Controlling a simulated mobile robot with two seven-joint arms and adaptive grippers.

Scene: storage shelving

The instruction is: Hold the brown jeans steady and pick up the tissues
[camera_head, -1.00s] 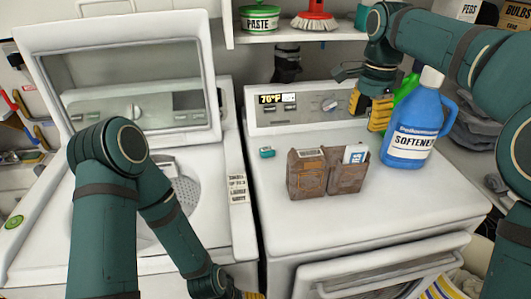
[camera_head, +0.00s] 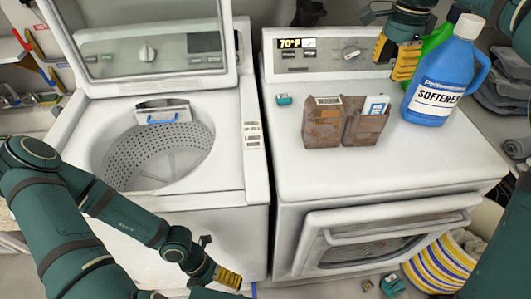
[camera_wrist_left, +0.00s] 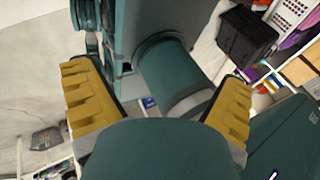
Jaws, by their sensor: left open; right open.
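The brown jeans (camera_head: 322,128) stand on top of the white dryer as a folded brown piece with two pocket-like parts. The tissues (camera_head: 376,105), a small white and blue packet, stick up out of the right part. My left gripper (camera_head: 229,278) is low in front of the washer, well away from the jeans; the left wrist view shows its yellow fingers (camera_wrist_left: 160,105) spread, with my own arm parts between them. My right gripper (camera_head: 400,60) is above the back right of the dryer, open, beside the softener bottle and apart from the tissues.
A blue softener bottle (camera_head: 441,75) stands right of the jeans, with a green bottle (camera_head: 434,42) behind it. A small teal object (camera_head: 284,99) lies to their left. The washer drum (camera_head: 155,155) is open. The dryer top's front (camera_head: 370,180) is clear.

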